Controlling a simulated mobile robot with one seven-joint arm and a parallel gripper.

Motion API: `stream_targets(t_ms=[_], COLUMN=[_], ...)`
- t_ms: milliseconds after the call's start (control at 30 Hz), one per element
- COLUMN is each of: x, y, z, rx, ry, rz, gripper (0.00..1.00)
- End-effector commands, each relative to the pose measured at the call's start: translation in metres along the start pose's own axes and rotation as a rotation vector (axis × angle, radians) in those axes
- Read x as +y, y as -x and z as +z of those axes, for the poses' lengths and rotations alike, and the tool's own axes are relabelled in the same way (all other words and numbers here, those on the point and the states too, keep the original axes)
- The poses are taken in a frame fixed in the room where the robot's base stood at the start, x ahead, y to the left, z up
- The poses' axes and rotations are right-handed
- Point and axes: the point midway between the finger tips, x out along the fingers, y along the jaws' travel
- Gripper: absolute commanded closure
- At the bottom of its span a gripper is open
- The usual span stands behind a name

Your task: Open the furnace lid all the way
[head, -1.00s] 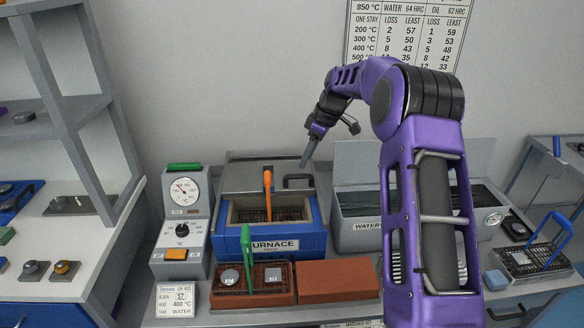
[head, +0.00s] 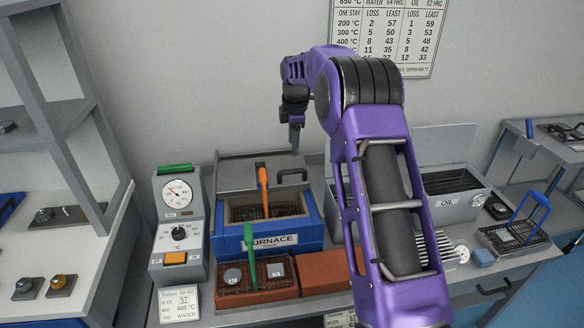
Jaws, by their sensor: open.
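The blue furnace (head: 228,245) stands left of centre on the bench, with the label "FURNACE" on its front. Its grey lid (head: 236,177) lies at the back, and the front of the chamber is uncovered. A dark bar handle (head: 292,174) is on the lid's right part. A basket with an orange upright handle (head: 263,190) sits in the chamber. My gripper (head: 295,150) is open, pointing down, and appears above and behind the lid handle, apart from it. The gap between its fingers is hard to see.
A control box with a dial (head: 177,194) stands left of the furnace. Brick blocks (head: 325,270) and a green-handled basket (head: 249,240) are in front. A grey quench tank labelled OIL (head: 448,202) is at right, partly behind my arm. A blue-handled basket (head: 528,220) stands farther right.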

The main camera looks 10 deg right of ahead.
Motion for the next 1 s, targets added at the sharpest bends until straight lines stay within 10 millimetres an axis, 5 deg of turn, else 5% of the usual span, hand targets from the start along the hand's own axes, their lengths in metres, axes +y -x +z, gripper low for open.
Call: stream_targets(t_ms=[200, 500, 933, 1000], x=[-0.001, 0.0, 0.0, 0.0], y=[-0.051, -0.097, -0.106, -0.105], z=[0.0, 0.0, 0.0, 0.0], rx=[0.0, 0.0, 0.0, 0.0], ry=[0.0, -0.001, -0.001, -0.001], rz=[-0.004, -0.001, 0.0, 0.0], gripper=[0.48, 0.48, 0.48, 0.6])
